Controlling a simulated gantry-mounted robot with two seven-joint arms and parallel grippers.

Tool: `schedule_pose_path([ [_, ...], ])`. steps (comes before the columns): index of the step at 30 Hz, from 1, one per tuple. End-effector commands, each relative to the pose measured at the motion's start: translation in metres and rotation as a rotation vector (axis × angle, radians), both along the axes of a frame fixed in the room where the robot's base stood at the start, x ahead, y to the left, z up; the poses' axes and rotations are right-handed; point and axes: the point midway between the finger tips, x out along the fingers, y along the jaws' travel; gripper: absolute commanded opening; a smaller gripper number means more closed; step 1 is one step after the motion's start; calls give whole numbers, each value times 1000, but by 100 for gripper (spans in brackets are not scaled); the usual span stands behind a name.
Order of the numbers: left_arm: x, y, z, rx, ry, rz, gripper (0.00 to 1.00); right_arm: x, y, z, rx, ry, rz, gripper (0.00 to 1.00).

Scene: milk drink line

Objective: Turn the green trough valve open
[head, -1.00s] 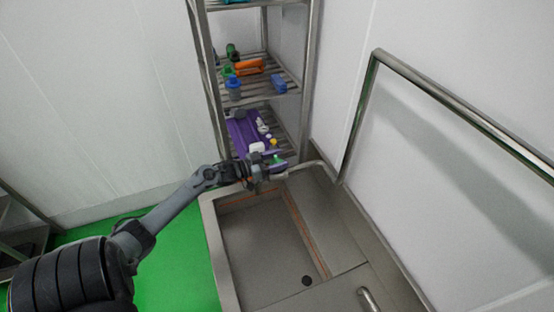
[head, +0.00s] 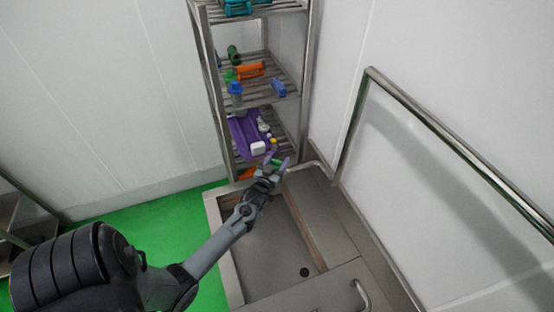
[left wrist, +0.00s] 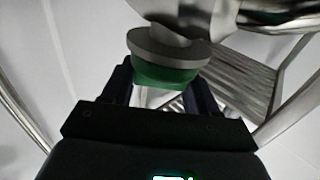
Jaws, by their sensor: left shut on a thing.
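The green trough valve (head: 277,163) is at the far rim of the steel trough (head: 228,245). My left gripper (head: 277,160) is shut on it, with a finger on either side. In the left wrist view, the valve's green part (left wrist: 165,73) with a grey disc on top sits between the two dark fingers, below a shiny metal pipe (left wrist: 225,22). The fingers hide part of the valve in the head view, and I cannot tell how far it is turned. My right gripper is not in view.
A metal rail (head: 440,140) runs along the right wall. Green floor (head: 150,225) is clear at left.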

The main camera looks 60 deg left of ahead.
Motion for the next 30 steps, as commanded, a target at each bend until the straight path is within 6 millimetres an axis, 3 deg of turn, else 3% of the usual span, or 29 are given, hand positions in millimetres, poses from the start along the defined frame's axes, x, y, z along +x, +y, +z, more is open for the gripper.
schedule_pose_path([
  [8,3,-2,-3,-4,-7,262,29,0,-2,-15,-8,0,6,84],
  [18,3,-1,-5,-2,-6,559,29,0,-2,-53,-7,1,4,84],
  [30,1,0,-1,1,-4,760,29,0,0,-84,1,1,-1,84],
])
